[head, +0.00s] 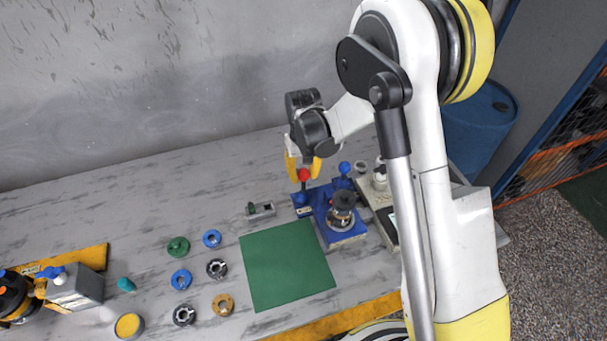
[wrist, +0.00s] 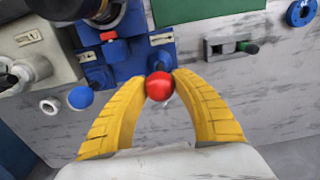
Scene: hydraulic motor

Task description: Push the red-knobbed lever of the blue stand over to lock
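The blue stand (head: 346,238) sits on the grey table, to the right of the green mat. Its red knob (head: 304,174) is at the stand's back left; the lever under it is mostly hidden. My gripper (head: 304,176) is above that corner, pointing down, its yellow fingers apart on either side of the knob. In the wrist view, the red knob (wrist: 159,87) is between the fingertips of my gripper (wrist: 159,79), very close to both. I cannot tell whether either finger touches it. A blue knob (wrist: 80,97) of the stand is to the left there.
A dark-topped part (head: 342,203) stands on the blue stand. A pale fixture (head: 387,220) is close on its right. A small grey block with a green pin (head: 261,209) lies to the left. The green mat (head: 286,265) is bare.

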